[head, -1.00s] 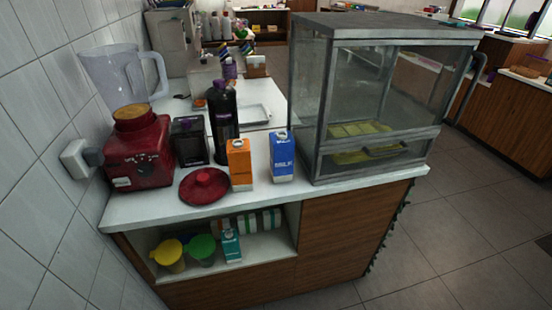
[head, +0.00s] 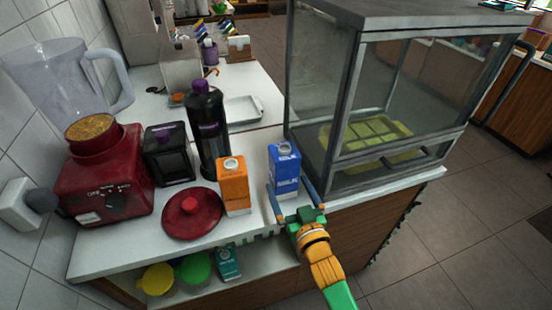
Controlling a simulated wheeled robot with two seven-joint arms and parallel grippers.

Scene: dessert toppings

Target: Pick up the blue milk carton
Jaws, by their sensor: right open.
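The blue milk carton (head: 284,172) stands upright on the white counter, just left of the glass display case. My right gripper (head: 293,197) reaches in from the bottom right of the head view. Its two blue fingers are spread apart, one at the left of the carton's lower part and one at its right. Nothing is held between them that I can tell; whether the fingers touch the carton is not clear. My left gripper is not in view.
An orange carton (head: 233,187) stands close to the left. Further left are a red lid (head: 193,214), a dark bottle (head: 208,130), a black box (head: 169,155) and a red blender base (head: 105,180). The glass case (head: 400,100) stands close on the right, limiting room there.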

